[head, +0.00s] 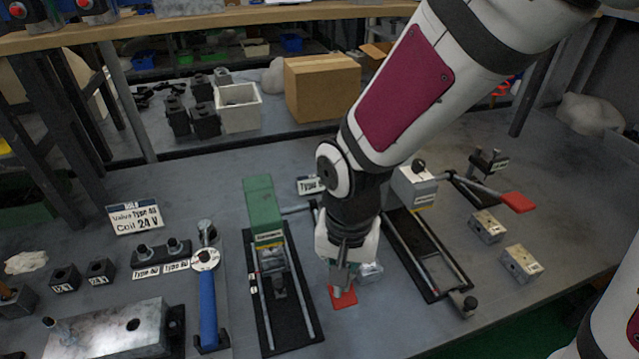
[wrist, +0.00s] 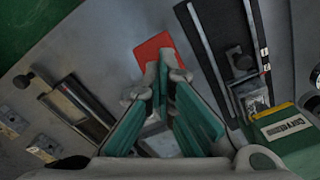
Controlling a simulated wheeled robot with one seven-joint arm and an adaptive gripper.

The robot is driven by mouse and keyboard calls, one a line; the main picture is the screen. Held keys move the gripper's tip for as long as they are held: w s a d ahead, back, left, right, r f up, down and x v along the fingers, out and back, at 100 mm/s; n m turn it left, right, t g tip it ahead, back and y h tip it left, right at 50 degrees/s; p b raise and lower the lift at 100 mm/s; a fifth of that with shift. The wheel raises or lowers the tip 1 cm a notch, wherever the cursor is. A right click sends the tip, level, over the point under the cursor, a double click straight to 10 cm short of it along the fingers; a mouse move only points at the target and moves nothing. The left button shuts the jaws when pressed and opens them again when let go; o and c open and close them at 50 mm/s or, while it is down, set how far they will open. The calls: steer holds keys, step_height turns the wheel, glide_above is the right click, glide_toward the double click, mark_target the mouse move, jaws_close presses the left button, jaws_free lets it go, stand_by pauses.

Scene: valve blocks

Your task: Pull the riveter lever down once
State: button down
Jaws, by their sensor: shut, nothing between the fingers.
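My gripper (head: 343,283) points down and is shut with nothing between its fingers. In the wrist view its fingertips (wrist: 166,78) overlap the near edge of a red lever handle (wrist: 153,48). The same red handle (head: 343,299) shows just below the fingertips in the head view; I cannot tell whether they touch. A rod (head: 296,210) leads from the green-headed press (head: 264,205) towards it, mostly hidden behind my arm. A second press with a white head (head: 416,188) stands to the right; its lever ends in a raised red handle (head: 518,202).
Two metal blocks (head: 487,227) (head: 521,263) lie at the right. A blue-handled tool (head: 207,300), a label card (head: 135,219) and a metal fixture (head: 115,329) are at the left. A cardboard box (head: 321,86) and a white bin (head: 239,107) stand behind.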

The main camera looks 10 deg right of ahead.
step_height(320, 180, up, 15)
steer(key=p, duration=1)
steer(key=shift+w, duration=0.1)
stand_by(0.4)
steer(key=s+d+r+n+t, duration=0.2)
steer(key=s+d+r, duration=0.3)
steer(key=r, duration=0.3)
steer(key=s+d+r+n+t, duration=0.1)
steer(key=s+d+r+t, duration=0.2)
steer(key=s+d+r, duration=0.3)
step_height(320, 180, up, 2)
steer(key=shift+s+d+r+n+t, duration=0.1)
steer(key=shift+s+d+n+t, duration=0.25)
steer(key=shift+s, duration=0.8)
steer(key=shift+a, duration=0.1)
